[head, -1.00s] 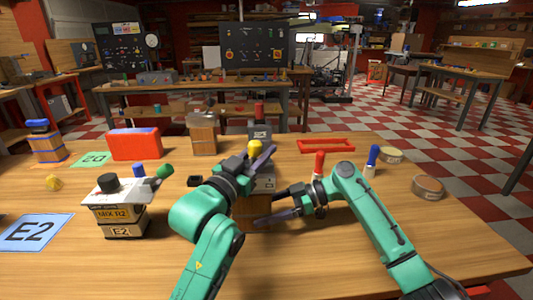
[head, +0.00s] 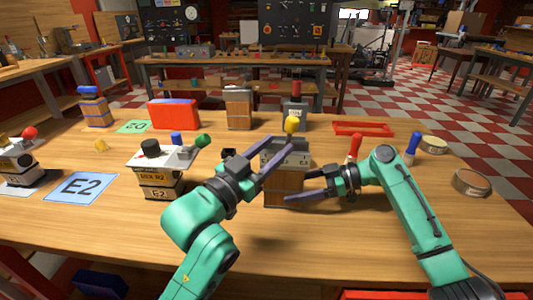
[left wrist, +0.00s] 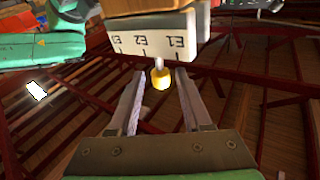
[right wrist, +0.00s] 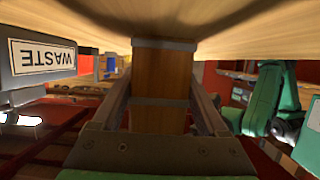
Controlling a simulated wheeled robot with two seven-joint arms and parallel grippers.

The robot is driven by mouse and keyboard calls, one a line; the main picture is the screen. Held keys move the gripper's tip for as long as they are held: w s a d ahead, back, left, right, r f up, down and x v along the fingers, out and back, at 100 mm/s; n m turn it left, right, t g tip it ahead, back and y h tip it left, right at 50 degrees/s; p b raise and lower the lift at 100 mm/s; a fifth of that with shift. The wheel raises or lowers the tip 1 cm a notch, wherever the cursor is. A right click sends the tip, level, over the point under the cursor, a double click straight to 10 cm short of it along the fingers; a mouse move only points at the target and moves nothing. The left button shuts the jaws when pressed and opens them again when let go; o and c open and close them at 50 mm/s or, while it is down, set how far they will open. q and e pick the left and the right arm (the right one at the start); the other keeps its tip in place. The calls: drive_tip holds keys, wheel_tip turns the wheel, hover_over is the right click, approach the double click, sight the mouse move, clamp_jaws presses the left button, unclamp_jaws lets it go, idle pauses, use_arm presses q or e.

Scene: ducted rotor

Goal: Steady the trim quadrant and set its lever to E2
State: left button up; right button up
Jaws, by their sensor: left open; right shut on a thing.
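The trim quadrant (head: 285,186) stands upright on the table, a wooden block with a grey top and a yellow-knobbed lever (head: 292,124). In the left wrist view, its white scale (left wrist: 128,42) reads E1, E2 and E3. The lever's yellow knob (left wrist: 161,79) shows between the E2 and E1 marks; its exact setting is hard to tell. My left gripper (head: 279,146) is open, its fingers on either side of the knob with gaps. My right gripper (head: 298,186) is shut on the quadrant's wooden body, which also shows between its fingers in the right wrist view (right wrist: 160,90).
A red-handled thing (head: 355,147) stands close to my right gripper. A red tray (head: 362,128) and round tin (head: 472,182) lie at right. The front table is clear.

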use_arm(q)
drive_tip(key=v, duration=0.3)
drive_tip(key=shift+s, duration=0.15)
drive_tip(key=shift+a+m, duration=0.1)
drive_tip(key=shift+m, duration=0.2)
clamp_jaws()
wheel_tip(320, 180, up, 5)
drive_tip(key=s+m+g+h, duration=0.35)
drive_tip(key=m+g, duration=0.55)
drive_tip(key=m, duration=1.4)
drive_tip(key=w+d+f, duration=0.1)
drive_tip(key=w+d, duration=0.4)
drive_tip(key=w, duration=0.2)
drive_tip(key=shift+w+d, duration=0.2)
drive_tip(key=shift+w, duration=0.1)
